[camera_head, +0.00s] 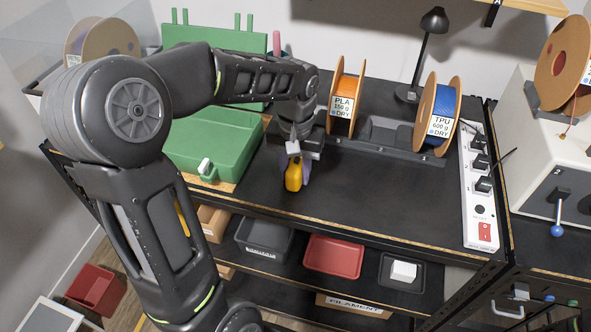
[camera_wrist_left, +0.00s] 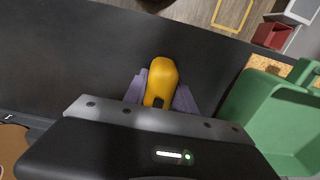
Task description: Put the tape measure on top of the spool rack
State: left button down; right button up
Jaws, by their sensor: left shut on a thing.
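The yellow tape measure (camera_head: 293,176) is held in my left gripper (camera_head: 300,165), just above the black worktop left of centre. In the left wrist view the yellow tape measure (camera_wrist_left: 160,80) sits between the purple-grey fingers of my left gripper (camera_wrist_left: 160,92), which are shut on it. The dark spool rack (camera_head: 390,138) stands at the back of the worktop, to the right of and behind the gripper. It carries an orange PLA spool (camera_head: 346,97) at its left and a blue TPU spool (camera_head: 438,113) at its right, with a gap between. My right gripper is not in view.
A green tray (camera_head: 215,150) lies left of the gripper. A black desk lamp (camera_head: 430,35) stands behind the rack. A white power strip (camera_head: 479,190) runs along the right edge. The front middle of the worktop is clear. Bins, including a red one (camera_head: 333,257), sit below.

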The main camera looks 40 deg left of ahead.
aim_at(295, 165)
pick_arm(q)
jog(key=shift+f, duration=0.15)
jog(key=c, duration=1)
grip_release()
notch_tip(295, 165, up, 12)
jog(key=shift+r, duration=0.25)
